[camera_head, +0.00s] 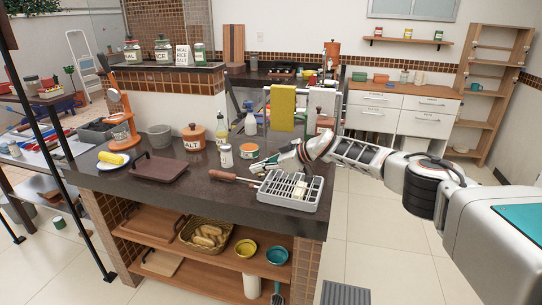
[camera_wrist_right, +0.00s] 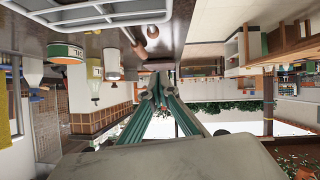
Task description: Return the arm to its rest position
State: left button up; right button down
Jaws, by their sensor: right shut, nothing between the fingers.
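My right arm (camera_head: 385,165) reaches in from the right edge of the head view, stretched out over the dark counter. My right gripper (camera_head: 262,166) is above the counter, just behind the grey wire rack (camera_head: 272,190). In the right wrist view the two green fingers of the right gripper (camera_wrist_right: 160,88) come together at the tips. The right gripper is shut and holds nothing. My left gripper is in neither view.
A wooden-handled tool (camera_head: 232,177) lies beside the rack. An orange-labelled can (camera_head: 249,151), a white shaker (camera_head: 226,157) and a salt pot (camera_head: 194,137) stand near the gripper. A brown tray (camera_head: 159,168) lies at left. Open floor (camera_head: 385,230) lies right of the counter.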

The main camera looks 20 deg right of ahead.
jog(key=r+v, duration=0.1)
jog(key=v, duration=0.5)
jog(key=s+a+f+m+t+y, duration=0.1)
jog(key=s+a+f+y, duration=0.1)
jog(key=s+a+f, duration=0.85)
jog(key=s+a+f+t+y, duration=0.2)
jog(key=s+a+f, duration=0.55)
jog(key=a, duration=0.65)
jog(key=s+d+f+m+h, duration=0.2)
jog(key=s+d+f+h, duration=0.2)
jog(key=s+d+f, duration=0.2)
jog(key=s+d+f+m+h, duration=0.3)
jog(key=s+d+f, duration=0.3)
jog(key=s+d, duration=0.3)
jog(key=s+d+f+m+h, duration=0.2)
jog(key=s+d+f+h, duration=0.2)
jog(key=s, duration=0.9)
jog(key=d+f, duration=0.3)
jog(key=d, duration=0.1)
jog(key=shift+s+d+h, duration=0.25)
jog(key=shift+d+h, duration=0.1)
jog(key=shift+h, duration=0.05)
jog(key=shift+f, duration=0.15)
